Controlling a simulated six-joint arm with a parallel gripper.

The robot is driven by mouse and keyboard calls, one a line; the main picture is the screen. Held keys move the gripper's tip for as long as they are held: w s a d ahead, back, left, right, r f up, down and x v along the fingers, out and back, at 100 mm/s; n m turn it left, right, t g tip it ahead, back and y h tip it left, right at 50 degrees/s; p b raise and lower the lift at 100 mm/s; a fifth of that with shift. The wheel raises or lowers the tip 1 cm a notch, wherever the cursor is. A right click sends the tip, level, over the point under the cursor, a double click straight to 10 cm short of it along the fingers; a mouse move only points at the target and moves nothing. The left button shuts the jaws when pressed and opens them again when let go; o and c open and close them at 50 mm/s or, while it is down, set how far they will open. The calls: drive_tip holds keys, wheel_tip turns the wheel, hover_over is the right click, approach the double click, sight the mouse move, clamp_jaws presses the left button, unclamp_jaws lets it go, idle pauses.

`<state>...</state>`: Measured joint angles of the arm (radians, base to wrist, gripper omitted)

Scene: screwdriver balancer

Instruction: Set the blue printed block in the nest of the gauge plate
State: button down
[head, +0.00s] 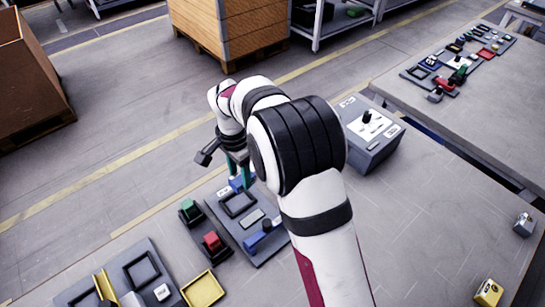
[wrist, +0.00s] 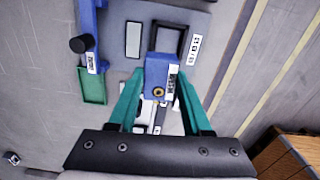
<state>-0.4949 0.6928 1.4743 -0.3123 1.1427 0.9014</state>
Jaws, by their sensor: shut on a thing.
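The blue printed block (wrist: 158,68) is held between the teal fingertips of my gripper (wrist: 161,74) in the wrist view. It has a white printed label and an orange-ringed hole. In the head view the block (head: 240,184) shows just below my gripper (head: 238,166), partly hidden by the arm. The gauge plate (head: 250,247) lies flat on the table below. Its nest, a dark square frame (head: 238,205), is beside the block in the head view. In the wrist view the block overlaps the near part of the nest (wrist: 181,45). I cannot tell its height above the plate.
A blue clamp (wrist: 88,30) with a black knob and a green tray (wrist: 93,88) are left of the nest. Green (head: 189,208) and red (head: 211,241) buttons stand left of the plate. A yellow tray (head: 203,290) is in front, and a grey control box (head: 372,140) is to the right.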

drive_tip(key=shift+s+a+f+m, duration=0.2)
drive_tip(key=shift+a+f+m, duration=0.2)
drive_tip(key=shift+a+f, duration=0.6)
drive_tip(key=shift+f, duration=3.2)
drive_tip(key=shift+c, duration=1.3)
unclamp_jaws()
drive_tip(key=shift+r, duration=0.15)
wheel_tip(320, 180, up, 16)
drive_tip(key=shift+f, duration=0.2)
wheel_tip(320, 180, up, 5)
hover_over(232, 179)
